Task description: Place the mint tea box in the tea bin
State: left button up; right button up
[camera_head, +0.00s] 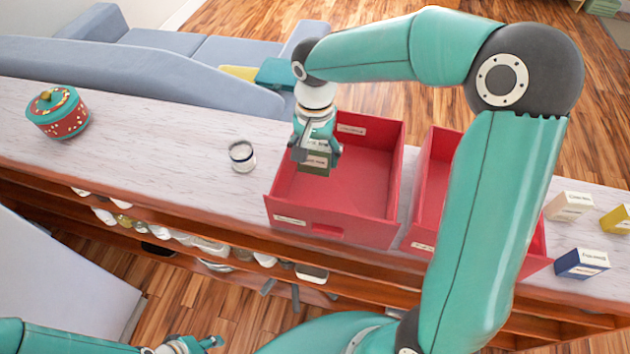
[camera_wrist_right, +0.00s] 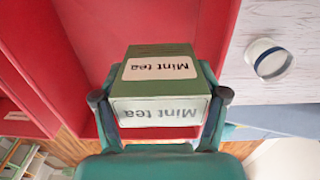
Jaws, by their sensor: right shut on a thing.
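The mint tea box (camera_wrist_right: 160,66) is green with white labels reading "Mint tea" in the right wrist view. My right gripper (camera_wrist_right: 160,112) is shut on it, one finger on each side. In the head view the box (camera_head: 315,162) hangs under my right gripper (camera_head: 316,150), over the left part of a red open bin (camera_head: 360,215). I cannot tell whether the box touches the bin floor. The bin's label is too small to read. My left gripper (camera_head: 190,345) is low at the bottom edge, and its fingers appear apart.
A second red bin (camera_head: 427,190) stands to the right, partly behind my right arm. A white cup (camera_head: 242,156) stands left of the first bin. A red and teal pot (camera_head: 58,112) is at the far left. Cream (camera_head: 569,206), blue (camera_head: 582,263) and yellow (camera_head: 617,219) boxes are at the right.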

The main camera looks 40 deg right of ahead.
notch_tip(320, 180, down, 10)
jog(key=shift+f, duration=0.1)
dwell(0.4)
jog(key=o, duration=1)
notch_tip(320, 180, up, 12)
jog(key=shift+r, duration=0.1)
dwell(0.3)
